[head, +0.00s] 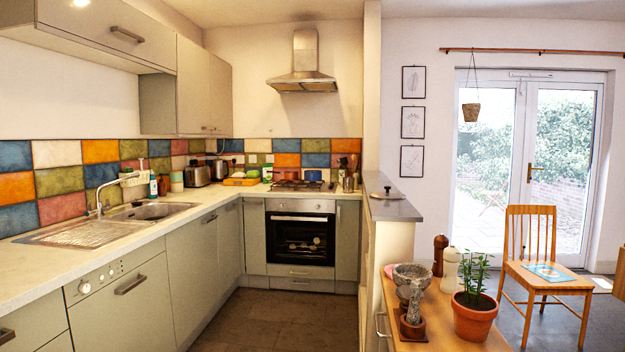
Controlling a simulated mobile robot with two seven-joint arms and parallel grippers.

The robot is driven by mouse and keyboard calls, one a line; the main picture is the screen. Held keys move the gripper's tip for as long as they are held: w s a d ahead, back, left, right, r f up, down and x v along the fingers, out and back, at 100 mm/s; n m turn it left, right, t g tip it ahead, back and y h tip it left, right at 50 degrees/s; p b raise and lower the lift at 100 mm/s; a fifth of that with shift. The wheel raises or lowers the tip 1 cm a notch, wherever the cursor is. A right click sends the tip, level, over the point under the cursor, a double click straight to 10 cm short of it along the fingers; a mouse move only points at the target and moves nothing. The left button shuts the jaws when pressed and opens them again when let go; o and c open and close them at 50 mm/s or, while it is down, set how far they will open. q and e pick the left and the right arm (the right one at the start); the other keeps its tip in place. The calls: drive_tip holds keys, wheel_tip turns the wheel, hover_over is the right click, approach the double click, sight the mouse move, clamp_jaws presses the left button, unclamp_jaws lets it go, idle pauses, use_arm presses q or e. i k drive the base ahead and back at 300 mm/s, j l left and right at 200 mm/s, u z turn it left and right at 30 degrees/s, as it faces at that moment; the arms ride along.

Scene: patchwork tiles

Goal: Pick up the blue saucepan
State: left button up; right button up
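A small blue saucepan (313,176) stands on the right part of the hob (298,186) at the far end of the kitchen. It is small in the head view, and I cannot make out its handle clearly. It sits beside an orange-red pot (281,174). Neither of my grippers is in view.
The oven (300,238) is below the hob. A long counter with a sink (150,211) runs along the left. The brown floor (275,320) between it and the right partition is clear. A wooden cabinet (450,340) with a potted plant (475,305) stands near right.

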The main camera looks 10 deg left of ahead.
sight(310, 174)
drive_tip(key=i+j+u, duration=0.65)
drive_tip(key=i, duration=0.4)
